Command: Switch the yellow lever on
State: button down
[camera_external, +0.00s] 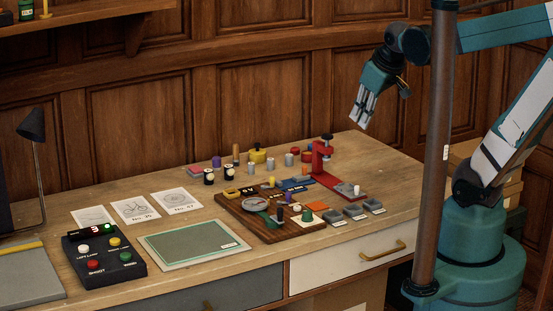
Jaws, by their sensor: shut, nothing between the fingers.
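My gripper (359,122) hangs above the back right of the desk, well clear of it, fingers pointing down and shut with nothing between them. I cannot clearly make out a yellow lever. A yellow piece with a dark knob (257,155) stands at the back middle of the desk, far left of and below my gripper. A black control box (104,266) at the front left has a yellow button (115,242) among white, red and green ones. Small grey switch-like blocks (354,211) sit near the right front edge; their details are too small to tell.
A wooden board (247,219) holds a round dial, a green handle and small pieces. A red press (322,160) stands right of it. A green mat (194,243), picture cards (135,208) and a lamp (33,127) are to the left. The desk's back right is clear. A dark pole (436,150) stands in front.

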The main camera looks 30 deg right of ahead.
jog(key=w+a+f+n+g+h+p, duration=0.1)
jog(key=w+a+n+p, duration=0.1)
jog(key=w+a+n, duration=0.4)
jog(key=w+a+f+n+g+p, duration=0.2)
jog(key=w+a+n+p, duration=0.15)
jog(key=a+n, duration=0.4)
jog(key=w+a+f+n+h+p, duration=0.1)
jog(key=a+f+n, duration=0.2)
jog(key=a, duration=0.4)
jog(key=w+a+f+n+h+p, duration=0.1)
jog(key=a+f+n, duration=0.3)
jog(key=a, duration=0.4)
jog(key=shift+a+f+g+h+p, duration=0.2)
jog(key=shift+f+g+h+p, duration=0.1)
jog(key=shift+f, duration=0.15)
dwell(0.4)
jog(key=b+x, duration=0.1)
jog(key=x, duration=0.8)
jog(key=shift+w+d+f, duration=0.1)
jog(key=shift+w+f, duration=0.05)
jog(key=shift+f, duration=0.15)
jog(key=shift+w+d+f, duration=0.15)
jog(key=shift+w+d, duration=0.3)
jog(key=shift+d, duration=0.3)
jog(key=shift+w+d+b, duration=0.2)
jog(key=shift+w+d, duration=0.1)
jog(key=shift+d, duration=0.2)
jog(key=shift+w+d+b, duration=0.15)
jog(key=shift+w+d, duration=0.2)
jog(key=shift+d, duration=0.15)
